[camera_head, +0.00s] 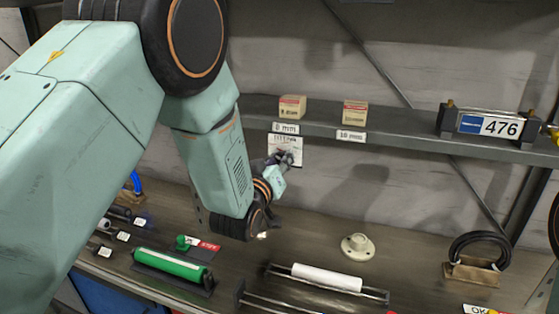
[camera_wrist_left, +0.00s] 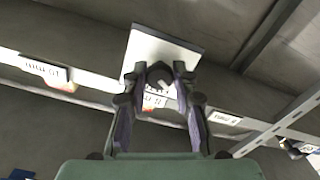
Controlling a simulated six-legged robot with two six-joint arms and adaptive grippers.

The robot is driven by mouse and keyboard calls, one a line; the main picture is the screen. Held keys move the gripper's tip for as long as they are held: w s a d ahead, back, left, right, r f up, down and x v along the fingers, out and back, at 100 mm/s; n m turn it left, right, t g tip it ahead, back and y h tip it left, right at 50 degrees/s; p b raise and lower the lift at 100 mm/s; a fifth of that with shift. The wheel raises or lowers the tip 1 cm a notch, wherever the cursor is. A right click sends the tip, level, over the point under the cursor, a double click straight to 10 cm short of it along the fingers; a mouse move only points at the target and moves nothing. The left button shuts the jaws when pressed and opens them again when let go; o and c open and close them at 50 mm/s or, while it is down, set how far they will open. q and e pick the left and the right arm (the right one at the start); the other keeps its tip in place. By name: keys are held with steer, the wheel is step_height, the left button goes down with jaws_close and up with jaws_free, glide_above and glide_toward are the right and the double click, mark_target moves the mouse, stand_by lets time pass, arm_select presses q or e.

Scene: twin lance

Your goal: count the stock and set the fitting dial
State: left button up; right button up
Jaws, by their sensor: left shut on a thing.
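My left gripper (camera_head: 284,161) is up at the shelf's front edge, below the 8 mm label (camera_head: 286,128). The exact hold is partly hidden. Two small boxes of stock stand on the shelf, one (camera_head: 292,106) above the 8 mm label and one (camera_head: 355,112) above the 10 mm label (camera_head: 351,136). My right gripper is out of view.
A unit reading 476 (camera_head: 490,125) sits on the shelf at right. On the bench are a cream flanged piece (camera_head: 357,246), a white roll (camera_head: 326,278) in a rack, a green cylinder (camera_head: 170,265) and a black coil (camera_head: 480,246) on a wooden block. My left arm covers the upper left.

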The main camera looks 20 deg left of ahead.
arm_select(q)
steer(key=shift+a, duration=0.35)
steer(key=shift+c, duration=1.3)
steer(key=shift+d, duration=0.55)
jaws_close()
steer(key=shift+a, duration=0.35)
steer(key=shift+d+m+b, duration=0.15)
steer(key=shift+m+b, duration=2.15)
steer(key=shift+m, duration=3.7)
